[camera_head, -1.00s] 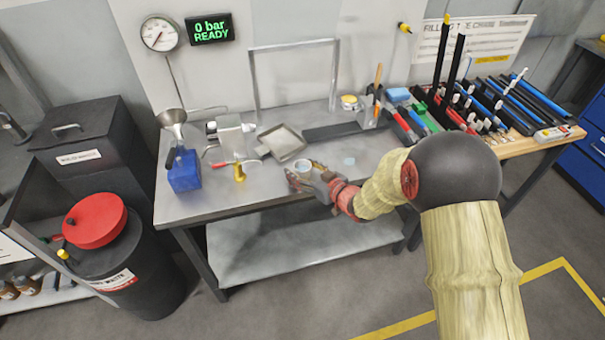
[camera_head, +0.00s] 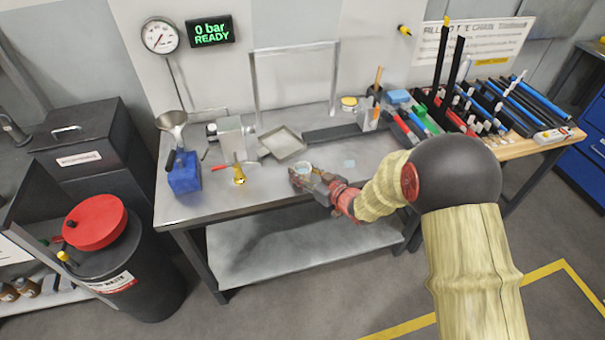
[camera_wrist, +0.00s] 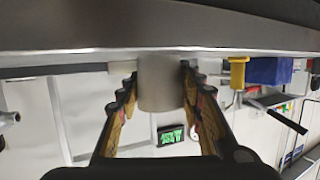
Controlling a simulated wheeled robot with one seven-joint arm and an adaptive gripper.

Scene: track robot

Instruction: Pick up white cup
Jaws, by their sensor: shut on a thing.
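The white cup (camera_head: 304,166) is at the front part of the steel workbench (camera_head: 240,202), in the middle of the head view. In the wrist view, which is upside down, the cup (camera_wrist: 160,84) is a plain pale grey-white cylinder between my two fingers. My gripper (camera_wrist: 158,75) is shut on it, with a finger against each side. In the head view my gripper (camera_head: 300,179) reaches in from the right and hides the cup's lower part. The cup appears upright and at bench level; I cannot tell whether it touches the bench.
A shallow metal tray (camera_head: 283,143) lies behind the cup. A brass piece (camera_head: 239,175) and a blue container (camera_head: 184,172) with a funnel stand to the left. A pale round disc (camera_head: 349,163) lies to the right. A metal frame (camera_head: 252,85) rises at the back.

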